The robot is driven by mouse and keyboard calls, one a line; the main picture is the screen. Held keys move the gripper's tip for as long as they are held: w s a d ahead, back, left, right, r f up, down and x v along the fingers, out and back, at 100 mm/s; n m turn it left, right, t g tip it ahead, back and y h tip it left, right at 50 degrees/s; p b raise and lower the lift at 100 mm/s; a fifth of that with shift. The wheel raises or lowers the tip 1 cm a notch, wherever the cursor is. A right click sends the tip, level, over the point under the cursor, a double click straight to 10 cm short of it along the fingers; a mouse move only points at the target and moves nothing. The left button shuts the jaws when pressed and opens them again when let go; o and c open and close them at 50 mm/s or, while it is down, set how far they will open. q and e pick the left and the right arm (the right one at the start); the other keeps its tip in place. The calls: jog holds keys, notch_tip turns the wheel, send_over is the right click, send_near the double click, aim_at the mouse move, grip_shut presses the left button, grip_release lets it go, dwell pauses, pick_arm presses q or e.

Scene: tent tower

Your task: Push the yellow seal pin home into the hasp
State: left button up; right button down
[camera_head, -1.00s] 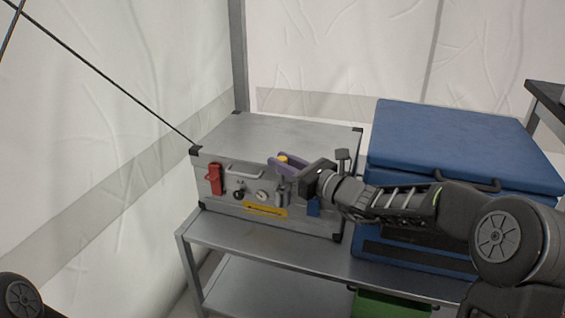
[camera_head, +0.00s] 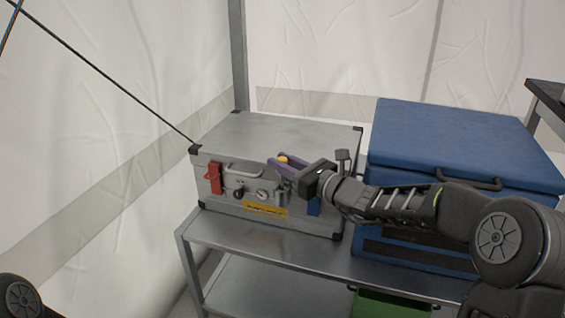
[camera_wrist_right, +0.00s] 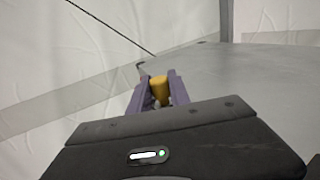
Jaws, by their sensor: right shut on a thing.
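The yellow seal pin (camera_head: 283,158) is between the purple fingers of my right gripper (camera_head: 281,163), which is shut on it. In the right wrist view the pin (camera_wrist_right: 158,89) shows between the two fingertips (camera_wrist_right: 160,92). The gripper is in front of the grey metal case (camera_head: 262,139), near the top of its front face. The hasp is not clear in either view; the gripper and wrist cover the right part of the case front. I cannot tell whether the pin touches the hasp. My left gripper is out of view.
The case stands on a grey metal shelf cart (camera_head: 265,247), with a red latch (camera_head: 215,178), a yellow label (camera_head: 264,209) and a blue part (camera_head: 313,207) on its front. A blue box (camera_head: 460,146) stands close on the right. A green bin (camera_head: 385,306) sits below.

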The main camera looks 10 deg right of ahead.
jog(key=shift+f+b, duration=0.7)
jog(key=shift+f, duration=0.2)
jog(key=c, duration=1.2)
grip_release()
jog(key=shift+o, duration=0.4)
jog(key=shift+d, duration=0.1)
jog(key=shift+d+f, duration=0.1)
jog(key=shift+f, duration=0.05)
jog(key=shift+s+d, duration=0.15)
jog(key=p+v, duration=0.2)
jog(key=v, duration=0.5)
jog(key=shift+s+r, duration=0.2)
jog(key=shift+s, duration=0.15)
